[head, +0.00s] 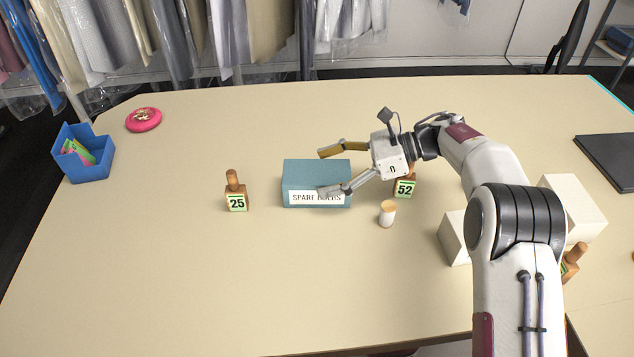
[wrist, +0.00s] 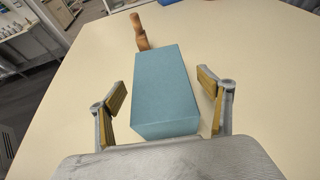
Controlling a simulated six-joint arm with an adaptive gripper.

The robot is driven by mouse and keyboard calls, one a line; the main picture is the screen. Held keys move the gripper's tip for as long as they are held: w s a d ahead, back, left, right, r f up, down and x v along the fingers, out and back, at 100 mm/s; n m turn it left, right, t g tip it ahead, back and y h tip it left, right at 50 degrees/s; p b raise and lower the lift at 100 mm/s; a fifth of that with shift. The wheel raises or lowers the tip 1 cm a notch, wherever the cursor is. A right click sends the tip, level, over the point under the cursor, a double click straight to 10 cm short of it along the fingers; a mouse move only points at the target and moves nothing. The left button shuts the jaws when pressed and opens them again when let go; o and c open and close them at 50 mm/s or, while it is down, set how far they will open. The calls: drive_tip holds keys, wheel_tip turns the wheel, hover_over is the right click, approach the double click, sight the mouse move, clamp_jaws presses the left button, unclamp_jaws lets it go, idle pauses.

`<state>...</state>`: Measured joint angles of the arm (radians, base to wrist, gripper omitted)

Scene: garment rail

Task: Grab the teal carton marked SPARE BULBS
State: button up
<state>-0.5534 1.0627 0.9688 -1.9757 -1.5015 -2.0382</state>
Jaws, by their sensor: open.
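The teal carton (head: 302,174) marked SPARE BULBS lies on the table in the head view, its white label facing the front. My gripper (head: 325,172) is open, with one finger beyond the carton's back edge and the other in front, partly covering the label. In the wrist view the carton (wrist: 163,85) reaches in between the two fingers of my gripper (wrist: 168,105), with a gap on the left side and a smaller one on the right. I cannot tell whether either finger touches it.
A wooden stamp marked 25 (head: 236,192) stands left of the carton, and one marked 52 (head: 404,187) stands under my wrist. A small white-and-tan jar (head: 387,214) is front right. White boxes (head: 453,238) stand by my arm. A blue bin (head: 84,166) and pink round object (head: 143,120) are far left.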

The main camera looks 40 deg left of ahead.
drive_tip(key=shift+x, duration=1.25)
drive_tip(key=shift+r, duration=0.1)
drive_tip(key=c, duration=1.3)
